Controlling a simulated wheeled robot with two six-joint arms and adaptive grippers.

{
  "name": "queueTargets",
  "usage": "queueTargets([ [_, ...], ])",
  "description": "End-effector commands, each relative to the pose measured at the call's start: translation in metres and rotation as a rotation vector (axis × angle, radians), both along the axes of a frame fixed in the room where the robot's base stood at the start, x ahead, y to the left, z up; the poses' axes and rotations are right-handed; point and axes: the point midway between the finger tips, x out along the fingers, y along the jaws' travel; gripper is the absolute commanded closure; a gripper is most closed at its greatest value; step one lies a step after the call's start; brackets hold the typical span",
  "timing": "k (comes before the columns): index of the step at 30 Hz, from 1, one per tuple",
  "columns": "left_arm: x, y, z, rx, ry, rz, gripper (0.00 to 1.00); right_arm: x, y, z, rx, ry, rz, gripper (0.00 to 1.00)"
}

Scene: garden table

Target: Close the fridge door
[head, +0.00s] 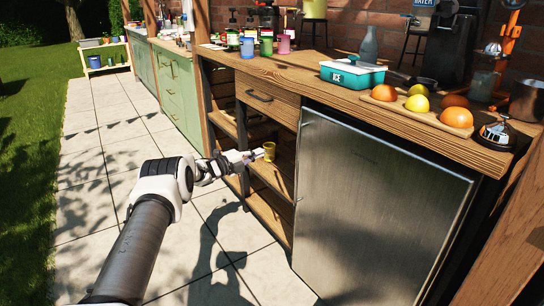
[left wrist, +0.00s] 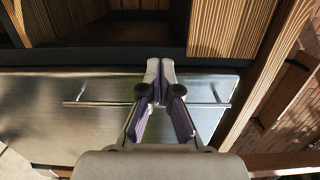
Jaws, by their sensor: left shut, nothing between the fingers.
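The fridge door (head: 375,205) is a brushed steel panel under the wooden counter at the right of the head view. It looks close to its frame, but I cannot tell whether it is fully shut. In the left wrist view the steel panel (left wrist: 45,125) shows with a thin bar handle (left wrist: 100,104) across it. My left gripper (head: 256,155) is left of the door, in front of the open shelves. Its fingers (left wrist: 160,68) are together and empty, and overlap the handle in the wrist view. I cannot tell whether they touch it. My right gripper is out of view.
The counter (head: 285,66) holds a teal ice box (head: 352,75), a board of fruit and bottles. Green cabinets (head: 180,95) stand farther left. The paved floor (head: 105,185) is clear.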

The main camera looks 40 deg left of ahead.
Motion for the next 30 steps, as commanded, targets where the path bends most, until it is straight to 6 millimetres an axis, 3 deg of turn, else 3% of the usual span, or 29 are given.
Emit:
queueTargets([
  [3,-0.002,-0.002,0.001,0.101,-0.048,-0.006,1.0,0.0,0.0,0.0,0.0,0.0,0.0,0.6],
  [5,-0.009,-0.011,-0.015,0.147,-0.066,-0.007,1.0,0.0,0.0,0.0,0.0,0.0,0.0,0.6],
  [7,-0.026,-0.026,-0.038,0.174,-0.071,0.006,1.0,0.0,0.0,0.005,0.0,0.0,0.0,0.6],
  [10,-0.054,-0.048,-0.045,0.178,-0.072,0.045,1.0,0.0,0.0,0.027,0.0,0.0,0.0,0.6],
  [14,-0.093,-0.082,-0.032,0.136,-0.04,0.111,1.0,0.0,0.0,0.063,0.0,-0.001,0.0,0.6],
  [18,-0.129,-0.118,0.006,0.009,0.025,0.162,1.0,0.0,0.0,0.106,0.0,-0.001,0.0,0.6],
  [23,-0.128,-0.123,0.039,-0.024,0.008,0.165,1.0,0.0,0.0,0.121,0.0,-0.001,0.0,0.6],
  [30,-0.104,-0.126,0.036,-0.02,0.001,0.161,1.0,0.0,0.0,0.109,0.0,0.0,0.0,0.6],
])
